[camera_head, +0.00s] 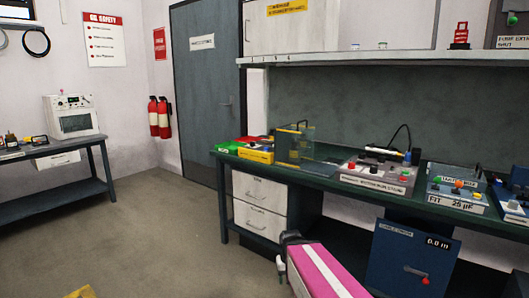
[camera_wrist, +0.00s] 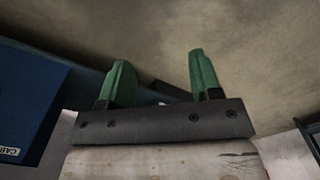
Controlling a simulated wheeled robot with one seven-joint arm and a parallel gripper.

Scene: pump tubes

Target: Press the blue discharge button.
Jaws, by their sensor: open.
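My gripper (camera_wrist: 160,78) shows in the wrist view with two green fingers spread apart and nothing between them. It points at bare grey-brown floor, with a blue cabinet (camera_wrist: 25,95) at the left edge. In the head view, a grey test stand (camera_head: 375,176) with red knobs and a dark cable sits on the green workbench. A small blue part (camera_head: 407,157) stands at its back right; I cannot tell whether it is the discharge button. Right of it is a grey unit (camera_head: 457,188) with coloured knobs and a white label. My gripper's fingertips cannot be made out in the head view.
The workbench (camera_head: 225,158) runs along the right wall below a shelf (camera_head: 360,57). A clear-walled box (camera_head: 297,146) and a yellow box (camera_head: 257,155) stand on its left. A blue cabinet (camera_head: 405,262) is below the bench. Open floor (camera_head: 160,220) lies left.

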